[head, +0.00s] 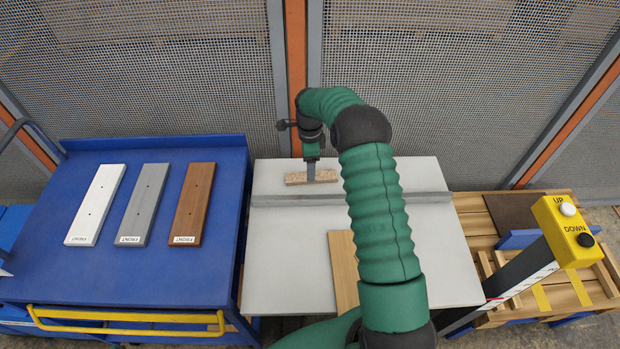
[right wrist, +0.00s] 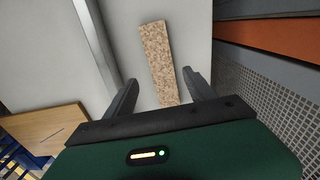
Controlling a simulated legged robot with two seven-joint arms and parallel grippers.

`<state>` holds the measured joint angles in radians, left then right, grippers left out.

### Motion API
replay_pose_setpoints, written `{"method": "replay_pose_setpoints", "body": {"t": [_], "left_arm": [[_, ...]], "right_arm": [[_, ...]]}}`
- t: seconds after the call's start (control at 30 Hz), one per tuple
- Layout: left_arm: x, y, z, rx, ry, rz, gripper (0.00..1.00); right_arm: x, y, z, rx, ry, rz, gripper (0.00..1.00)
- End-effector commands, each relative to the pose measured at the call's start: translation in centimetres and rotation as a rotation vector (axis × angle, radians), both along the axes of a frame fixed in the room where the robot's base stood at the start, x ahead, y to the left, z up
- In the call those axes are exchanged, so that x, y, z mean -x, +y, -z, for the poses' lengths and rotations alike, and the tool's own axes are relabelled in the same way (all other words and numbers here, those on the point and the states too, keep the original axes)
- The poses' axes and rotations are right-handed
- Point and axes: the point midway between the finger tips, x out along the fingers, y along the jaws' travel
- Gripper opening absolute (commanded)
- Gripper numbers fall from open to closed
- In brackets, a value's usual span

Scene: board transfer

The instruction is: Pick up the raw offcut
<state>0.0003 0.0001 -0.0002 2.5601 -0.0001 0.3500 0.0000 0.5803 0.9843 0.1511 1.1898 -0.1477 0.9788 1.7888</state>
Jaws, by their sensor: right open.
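The raw offcut is a short, speckled tan piece (head: 325,176) lying on the pale grey worktop (head: 285,225), behind a grey fence bar (head: 415,197). In the right wrist view the offcut (right wrist: 157,55) runs lengthwise between my open fingers, with clear gaps on both sides. My right gripper (head: 311,176) points down over the left-middle part of the offcut; in the wrist view the gripper (right wrist: 161,80) is open and empty. I cannot tell how far its fingertips are above the worktop. My left gripper is not in view.
A plain wooden board (head: 343,262) lies on the worktop, partly behind my arm. A blue cart (head: 130,270) at left carries white (head: 96,205), grey (head: 143,205) and brown (head: 193,203) boards. A yellow UP/DOWN button box (head: 563,232) stands at right. Mesh fencing (head: 190,70) is behind.

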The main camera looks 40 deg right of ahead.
Motion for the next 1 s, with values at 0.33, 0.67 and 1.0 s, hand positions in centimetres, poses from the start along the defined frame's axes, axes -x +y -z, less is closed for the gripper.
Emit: {"method": "replay_pose_setpoints", "body": {"t": [0.33, 0.67, 1.0], "left_arm": [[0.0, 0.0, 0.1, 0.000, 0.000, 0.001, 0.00], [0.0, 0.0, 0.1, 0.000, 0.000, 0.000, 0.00], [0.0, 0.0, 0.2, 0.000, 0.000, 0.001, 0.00]], "right_arm": [[-0.3, -0.2, 4.6, 0.007, -0.001, -0.002, 0.64], [-0.2, -0.5, 4.8, 0.004, -0.001, -0.002, 0.45], [-0.2, -0.5, 4.8, 0.004, 0.001, -0.002, 0.01]]}}
